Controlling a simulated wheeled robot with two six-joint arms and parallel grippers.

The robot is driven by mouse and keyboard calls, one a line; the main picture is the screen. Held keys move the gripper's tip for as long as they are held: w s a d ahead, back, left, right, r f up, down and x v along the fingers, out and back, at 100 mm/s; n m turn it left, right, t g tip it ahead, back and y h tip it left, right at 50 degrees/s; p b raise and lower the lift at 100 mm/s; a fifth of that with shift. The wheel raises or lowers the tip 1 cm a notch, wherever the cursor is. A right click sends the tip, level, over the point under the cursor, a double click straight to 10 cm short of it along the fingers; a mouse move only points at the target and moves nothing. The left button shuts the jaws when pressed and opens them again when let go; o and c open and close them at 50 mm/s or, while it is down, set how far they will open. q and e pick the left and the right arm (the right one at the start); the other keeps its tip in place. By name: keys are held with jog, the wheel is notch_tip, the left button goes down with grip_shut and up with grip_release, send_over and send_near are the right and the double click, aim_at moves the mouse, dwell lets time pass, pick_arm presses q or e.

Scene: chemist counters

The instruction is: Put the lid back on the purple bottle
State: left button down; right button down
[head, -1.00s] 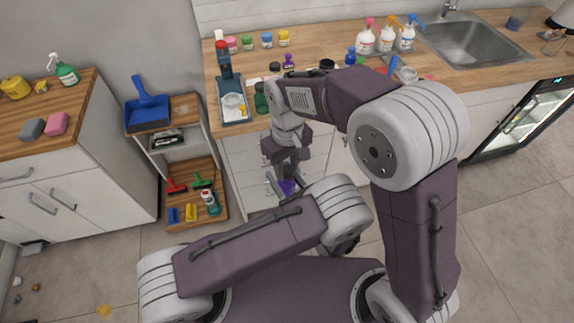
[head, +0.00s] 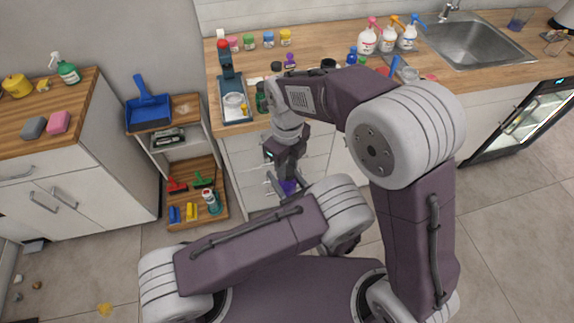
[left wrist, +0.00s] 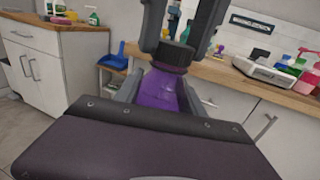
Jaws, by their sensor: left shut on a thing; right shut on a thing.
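The purple bottle (left wrist: 160,92) stands upright between the fingers of my left gripper (left wrist: 161,96), which is shut on it. A small part of the bottle shows in the head view (head: 289,187), below my right gripper (head: 287,177). The black lid (left wrist: 174,54) is at the top of the bottle's neck. My right gripper's fingers come down from above in the left wrist view (left wrist: 177,42) and are shut on the lid. I cannot tell whether the lid is fully seated. My left gripper is hidden in the head view behind my arm links.
A low shelf (head: 190,205) with cleaning things stands left. The bottle is held in front of the white drawers.

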jog(key=shift+m, duration=0.3)
jog(key=c, duration=1)
grip_release()
jog(key=shift+r, duration=2.25)
jog(key=shift+c, duration=0.4)
